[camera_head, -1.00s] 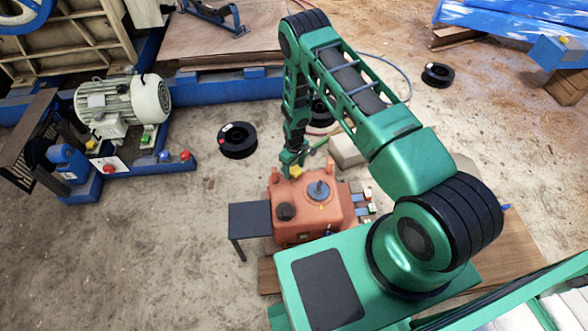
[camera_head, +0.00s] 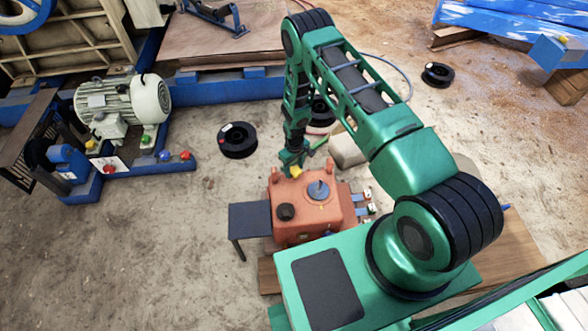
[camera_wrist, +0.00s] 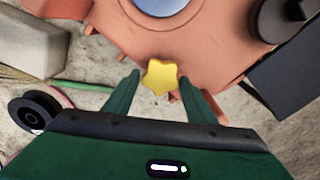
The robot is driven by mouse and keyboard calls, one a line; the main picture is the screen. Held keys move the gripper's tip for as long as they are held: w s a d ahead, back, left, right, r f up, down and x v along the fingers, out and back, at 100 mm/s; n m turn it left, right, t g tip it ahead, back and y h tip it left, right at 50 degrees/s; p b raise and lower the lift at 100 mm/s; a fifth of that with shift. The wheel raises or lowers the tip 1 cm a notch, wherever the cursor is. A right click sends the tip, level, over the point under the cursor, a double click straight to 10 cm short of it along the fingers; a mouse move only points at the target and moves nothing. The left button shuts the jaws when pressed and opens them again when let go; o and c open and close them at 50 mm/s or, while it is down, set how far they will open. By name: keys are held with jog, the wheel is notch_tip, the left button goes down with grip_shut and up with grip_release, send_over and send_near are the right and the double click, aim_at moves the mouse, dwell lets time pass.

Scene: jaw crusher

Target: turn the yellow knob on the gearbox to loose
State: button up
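The yellow star-shaped knob (camera_wrist: 160,77) sits at the gearbox edge and also shows in the head view (camera_head: 295,172). My gripper (camera_wrist: 157,82) is open, with one green finger on each side of the knob. The fingertips are near the knob's sides with small gaps visible; I cannot tell whether either touches it. In the head view my gripper (camera_head: 292,160) comes down at the gearbox's far edge.
A grey block (camera_head: 346,150) lies just behind the gearbox. A dark side table (camera_head: 249,219) stands at its left. Black spools (camera_head: 237,140) lie on the floor. An electric motor (camera_head: 122,105) on a blue frame stands at the left.

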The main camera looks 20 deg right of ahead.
aim_at(294, 170)
jog(key=shift+o, duration=0.6)
notch_tip(294, 170, up, 11)
jog(key=shift+f, duration=0.1)
dwell(0.6)
